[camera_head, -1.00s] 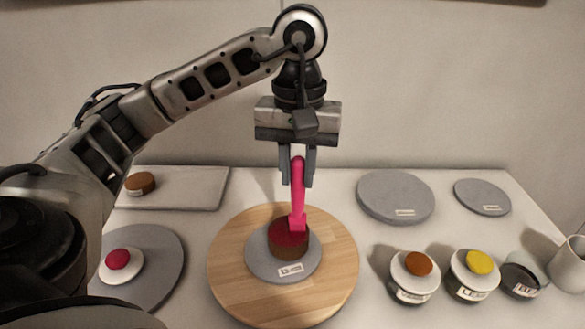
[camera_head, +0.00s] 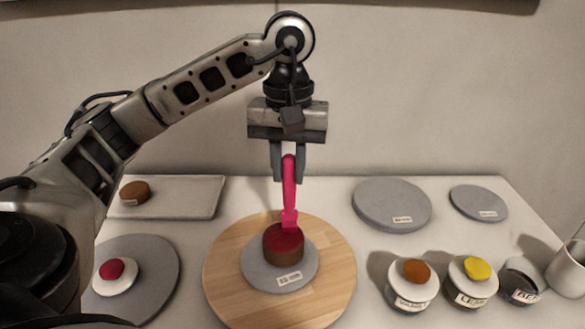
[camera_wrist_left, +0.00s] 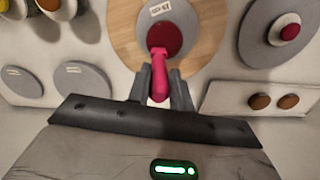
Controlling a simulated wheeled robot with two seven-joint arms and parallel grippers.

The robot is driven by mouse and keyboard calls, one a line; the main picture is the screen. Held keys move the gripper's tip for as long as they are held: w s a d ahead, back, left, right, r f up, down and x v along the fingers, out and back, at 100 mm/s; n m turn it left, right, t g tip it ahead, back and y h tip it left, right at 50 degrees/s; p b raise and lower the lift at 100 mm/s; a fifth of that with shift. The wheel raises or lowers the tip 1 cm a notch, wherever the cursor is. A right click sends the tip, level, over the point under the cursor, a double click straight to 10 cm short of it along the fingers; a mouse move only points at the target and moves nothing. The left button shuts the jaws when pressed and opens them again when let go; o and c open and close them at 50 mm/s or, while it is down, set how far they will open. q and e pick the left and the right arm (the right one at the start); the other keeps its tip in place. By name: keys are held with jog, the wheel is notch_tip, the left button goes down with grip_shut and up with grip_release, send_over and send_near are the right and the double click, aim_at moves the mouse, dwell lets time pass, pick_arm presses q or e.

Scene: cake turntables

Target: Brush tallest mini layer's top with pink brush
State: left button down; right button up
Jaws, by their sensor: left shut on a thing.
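My left gripper (camera_head: 289,165) is shut on the pink brush (camera_head: 289,195) and holds it upright, bristle end down. The brush also shows in the left wrist view (camera_wrist_left: 159,80), between the fingers. A brown mini layer with a dark red top (camera_head: 284,241) sits on a grey labelled disc (camera_head: 258,278) on the round wooden turntable (camera_head: 225,290). The brush's lower end is at the far edge of the red top; whether it touches cannot be told. My right gripper is not in view.
A grey disc (camera_head: 160,290) with a white and red piece stands at left. A pale tray (camera_head: 190,200) holds brown layers. Grey discs (camera_head: 392,203) lie back right.

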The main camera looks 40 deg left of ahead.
pick_arm(q)
jog(key=shift+a, duration=0.15)
notch_tip(320, 180, up, 6)
jog(key=p, duration=0.6)
jog(key=shift+r, duration=0.15)
jog(key=shift+r+p, duration=0.3)
jog(key=shift+r, duration=0.15)
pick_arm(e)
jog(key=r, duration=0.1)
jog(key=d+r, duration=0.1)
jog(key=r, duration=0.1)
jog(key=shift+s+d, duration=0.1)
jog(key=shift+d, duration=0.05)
